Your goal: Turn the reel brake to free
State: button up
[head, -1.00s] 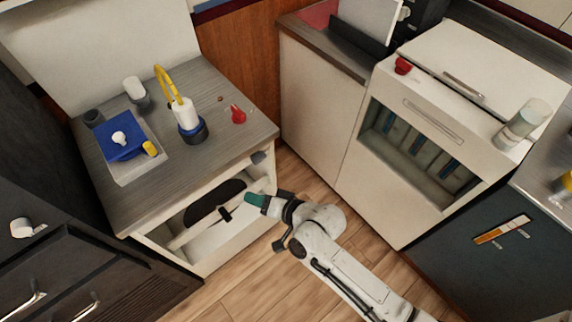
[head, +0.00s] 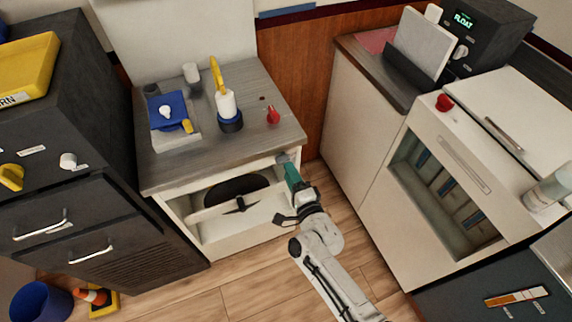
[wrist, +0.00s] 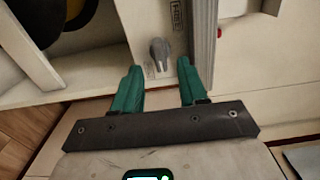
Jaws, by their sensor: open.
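A small grey knob (wrist: 160,50), which looks like the reel brake, sits on the pale front panel of the left cabinet. Printed marks (wrist: 178,14) lie beside it, too small to read surely. In the head view the knob (head: 282,158) is at the cabinet's upper right front corner, under the countertop edge. The dark reel (head: 236,188) shows in the open bay to its left. My gripper (head: 290,170) is at the knob. In the wrist view my gripper (wrist: 160,78) has its green fingers apart, with the knob between and just beyond their tips, apparently untouched.
The countertop (head: 255,85) above the knob carries a red knob (head: 273,114), a white-and-blue device with a yellow handle (head: 227,105) and a blue box (head: 169,110). A white cabinet (head: 365,150) stands to the right. Open floor (head: 245,285) lies in front.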

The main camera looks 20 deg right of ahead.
aim_at(284, 162)
jog(key=shift+w+b, duration=0.45)
jog(key=shift+w, duration=1.85)
jog(key=c, duration=0.7)
